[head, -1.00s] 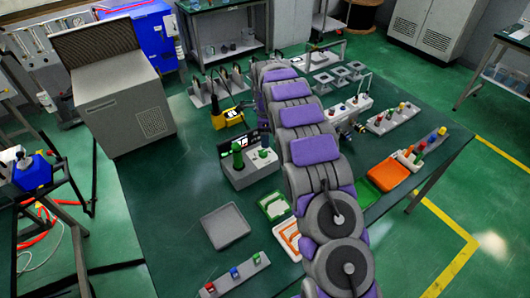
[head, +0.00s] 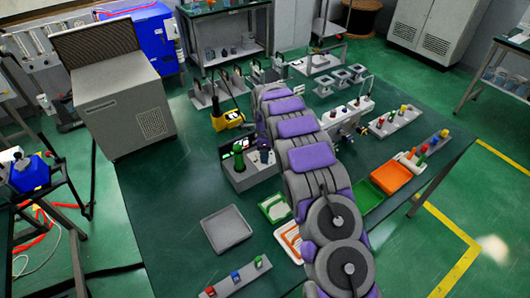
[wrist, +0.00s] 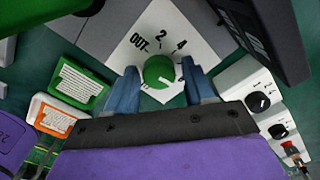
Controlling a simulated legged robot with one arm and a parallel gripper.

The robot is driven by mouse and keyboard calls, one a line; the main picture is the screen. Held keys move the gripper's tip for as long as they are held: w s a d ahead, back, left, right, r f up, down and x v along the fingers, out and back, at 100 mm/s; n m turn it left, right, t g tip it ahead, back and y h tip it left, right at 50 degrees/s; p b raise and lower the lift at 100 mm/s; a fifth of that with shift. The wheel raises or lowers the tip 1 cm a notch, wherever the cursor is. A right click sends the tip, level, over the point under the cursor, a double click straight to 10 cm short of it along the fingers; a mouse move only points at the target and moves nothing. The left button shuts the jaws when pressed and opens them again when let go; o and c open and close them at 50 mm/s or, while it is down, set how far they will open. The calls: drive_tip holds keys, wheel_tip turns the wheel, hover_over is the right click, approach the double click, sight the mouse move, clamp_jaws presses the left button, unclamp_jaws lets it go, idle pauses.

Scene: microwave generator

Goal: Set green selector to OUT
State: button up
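The green selector (wrist: 158,68) is a round knob on a white plate marked OUT, 2 and 4 in the wrist view. OUT is to its upper left, 2 above it and 4 to its upper right. A white mark shows on its lower part, but I cannot tell the exact setting. My gripper (wrist: 161,72) is open, with one blue finger on each side of the knob and gaps visible. In the head view, my gripper (head: 264,157) is over the grey panel box (head: 246,178) and hides part of its top.
A green upright handle (head: 238,158) stands on the box left of my gripper. A grey tray (head: 226,229), a green tray (head: 274,208) and an orange tray (head: 391,177) lie nearby. In the wrist view, a white unit with black dials (wrist: 258,103) sits to the right.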

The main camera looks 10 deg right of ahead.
drive_tip(key=shift+a, duration=0.25)
drive_tip(key=c, duration=0.5)
drive_tip(key=shift+d, duration=0.2)
drive_tip(key=c, duration=0.3)
